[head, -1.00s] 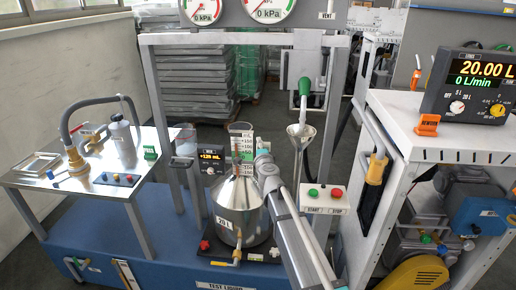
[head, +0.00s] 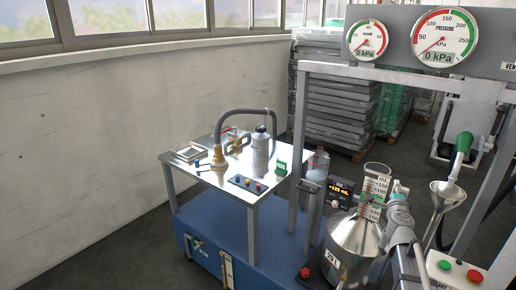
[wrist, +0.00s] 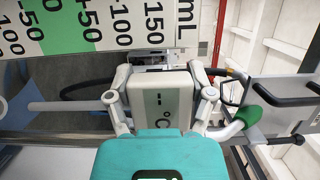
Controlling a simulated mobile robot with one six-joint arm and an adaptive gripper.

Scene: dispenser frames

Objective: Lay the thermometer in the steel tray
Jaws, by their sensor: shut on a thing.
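The thermometer (wrist: 160,98) is a pale block with a "°C" display; in the wrist view it sits between the two fingers of my gripper (wrist: 163,108), which is shut on it. In the head view my gripper (head: 398,200) is beside the graduated neck (head: 376,188) of the steel measuring can (head: 352,248); the thermometer is too small to make out clearly there. The steel tray (head: 183,157) is a small shallow rectangle at the left back of the shiny table (head: 222,184), far to the left of my gripper. Its inside looks empty.
On the table, a brass-ended hose (head: 218,158), a grey bottle (head: 261,152), a button box (head: 247,184) and a green block (head: 281,168) stand right of the tray. A frame post (head: 299,140) and a digital readout (head: 340,193) lie between the can and table.

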